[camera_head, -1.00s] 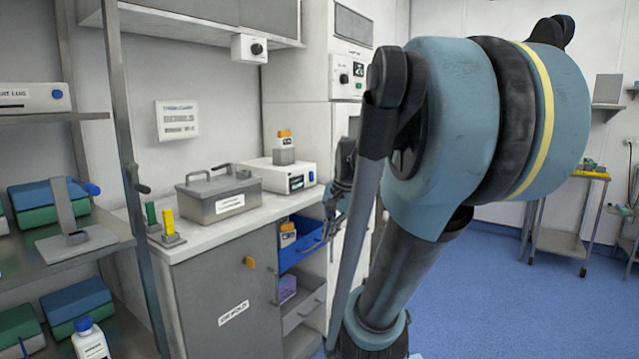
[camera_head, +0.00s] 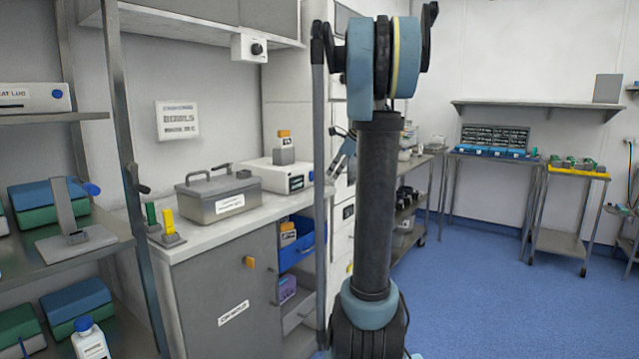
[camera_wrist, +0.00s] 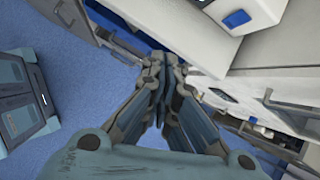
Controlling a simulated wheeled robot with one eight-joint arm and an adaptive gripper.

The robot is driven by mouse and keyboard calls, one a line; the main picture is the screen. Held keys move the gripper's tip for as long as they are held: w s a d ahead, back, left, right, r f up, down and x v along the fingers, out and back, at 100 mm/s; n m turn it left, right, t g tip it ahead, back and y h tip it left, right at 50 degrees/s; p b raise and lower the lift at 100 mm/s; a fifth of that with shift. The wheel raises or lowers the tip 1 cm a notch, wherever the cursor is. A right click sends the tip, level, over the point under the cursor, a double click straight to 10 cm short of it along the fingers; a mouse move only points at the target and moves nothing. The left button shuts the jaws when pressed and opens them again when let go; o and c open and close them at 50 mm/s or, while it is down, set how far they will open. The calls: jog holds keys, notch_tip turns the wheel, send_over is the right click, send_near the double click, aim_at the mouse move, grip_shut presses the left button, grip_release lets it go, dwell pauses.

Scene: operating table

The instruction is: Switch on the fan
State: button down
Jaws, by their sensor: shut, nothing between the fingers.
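I cannot pick out a fan with certainty in either view. A white box with a round black knob (camera_head: 250,48) hangs under the wall cabinet in the head view. My gripper (camera_wrist: 160,70) is shut and empty in the wrist view, its fingertips together. In the head view it is mostly hidden behind my arm, near the counter's right end. The wrist view also shows a white unit with a blue button (camera_wrist: 237,18), up and right of my fingertips and apart from them.
A grey lidded box (camera_head: 215,197) and a white device with a display (camera_head: 285,177) stand on the counter. A blue drawer (camera_head: 300,247) is pulled out below. Shelving (camera_head: 70,245) stands at left. Blue floor (camera_head: 470,290) is open at right.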

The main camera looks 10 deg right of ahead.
aim_at(312, 177)
jog(key=w+d+r+m, duration=0.1)
jog(key=w+d+m, duration=0.3)
jog(key=w, duration=0.3)
jog(key=shift+w+r+t+y, duration=0.3)
jog(key=shift+w+t, duration=0.05)
jog(key=shift+t, duration=0.05)
jog(key=x, duration=1)
jog(key=shift+f, duration=0.1)
jog(key=shift+w+a, duration=0.8)
jog(key=shift+w, duration=0.05)
jog(key=shift+w+a+f, duration=0.15)
jog(key=shift+w+a, duration=0.35)
jog(key=shift+w, duration=0.05)
